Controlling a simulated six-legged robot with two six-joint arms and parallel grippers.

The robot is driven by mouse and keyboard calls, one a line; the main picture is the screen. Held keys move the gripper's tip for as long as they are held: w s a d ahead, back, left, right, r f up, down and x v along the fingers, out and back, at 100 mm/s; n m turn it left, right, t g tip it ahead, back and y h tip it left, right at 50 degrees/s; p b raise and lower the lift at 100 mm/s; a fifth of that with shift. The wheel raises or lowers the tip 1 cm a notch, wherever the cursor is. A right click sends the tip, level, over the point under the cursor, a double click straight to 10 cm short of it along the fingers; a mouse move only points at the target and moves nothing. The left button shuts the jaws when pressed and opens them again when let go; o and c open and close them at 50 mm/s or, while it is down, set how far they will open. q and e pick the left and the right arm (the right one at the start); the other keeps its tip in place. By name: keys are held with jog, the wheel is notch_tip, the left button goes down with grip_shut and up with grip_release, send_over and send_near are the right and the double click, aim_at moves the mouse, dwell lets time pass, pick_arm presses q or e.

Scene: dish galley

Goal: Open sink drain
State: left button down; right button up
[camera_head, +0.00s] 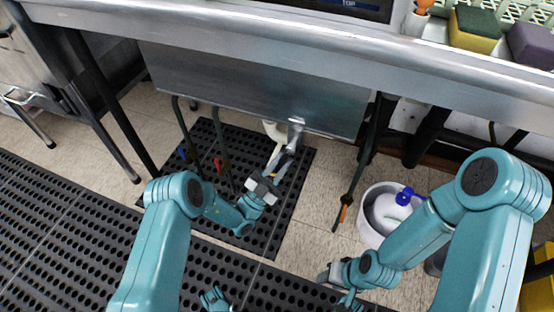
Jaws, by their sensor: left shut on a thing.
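The sink's steel basin front (250,85) hangs under the counter edge. Below its lower edge, right of the middle, a pale drain pipe part (271,130) and a grey metal drain lever (296,127) show. My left gripper (280,158) reaches up from below and is shut on the drain lever. Its fingers hide part of the lever. The drain opening inside the basin is out of view. My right gripper (337,273) is low in the picture, away from the sink, and its finger gap is not clear.
Thin pipes with a blue handle (183,153) and a red handle (218,166) stand left of my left gripper. A white bucket (372,226) holding a blue-capped jug (393,206) stands at right. Black perforated mats (258,275) cover much of the floor.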

pick_arm(q)
jog(key=n+t, duration=0.1)
jog(key=d+n+t+y, duration=0.1)
jog(key=shift+f+n, duration=0.2)
jog(key=shift+n, duration=0.1)
jog(key=shift+s+n+t+y+b, duration=0.15)
jog(key=shift+n+t+y+b, duration=0.15)
jog(key=shift+y, duration=0.2)
pick_arm(e)
jog(key=shift+s+d+f, duration=0.2)
jog(key=shift+d+f, duration=0.1)
jog(key=shift+f, duration=0.15)
pick_arm(q)
jog(key=shift+s+d, duration=0.1)
jog(key=shift+d, duration=0.05)
pick_arm(e)
jog(key=shift+s, duration=0.1)
pick_arm(q)
jog(key=c, duration=1.1)
grip_release()
jog(key=shift+c, duration=0.2)
